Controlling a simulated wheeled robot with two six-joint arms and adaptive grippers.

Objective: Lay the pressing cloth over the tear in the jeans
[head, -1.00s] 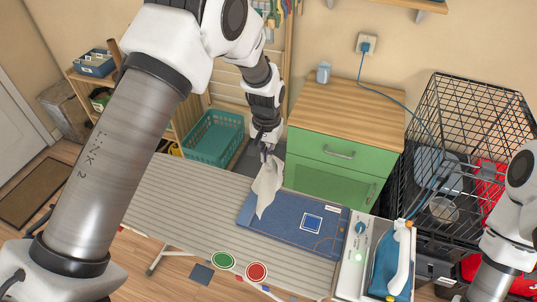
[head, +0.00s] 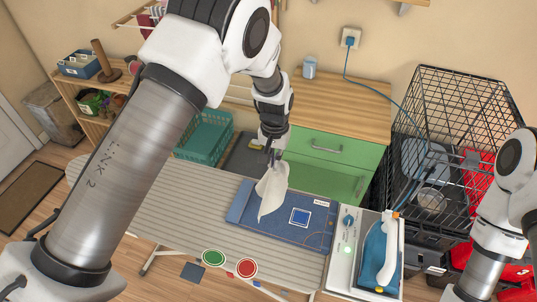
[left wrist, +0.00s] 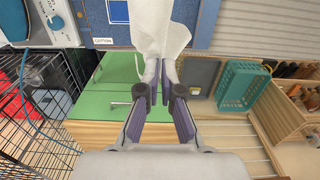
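The pale pressing cloth (head: 272,192) hangs from my left gripper (head: 272,156), which is shut on its upper end. In the left wrist view the cloth (left wrist: 160,28) runs out from between the fingertips (left wrist: 161,76). Folded blue jeans (head: 255,221) lie flat on the striped ironing board (head: 150,205). A white-edged blue square (head: 300,217) on the jeans seems to mark the tear; the tear itself is too small to make out. In the head view the cloth hangs left of this square, over the jeans' left part. My right gripper is out of view.
A blue iron (head: 376,262) stands on a white station (head: 341,268) right of the jeans. A green (head: 213,257) and a red disc (head: 247,268) are at the board's front edge. A green cabinet (head: 325,165) stands behind; a black wire cage (head: 450,120) is at right.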

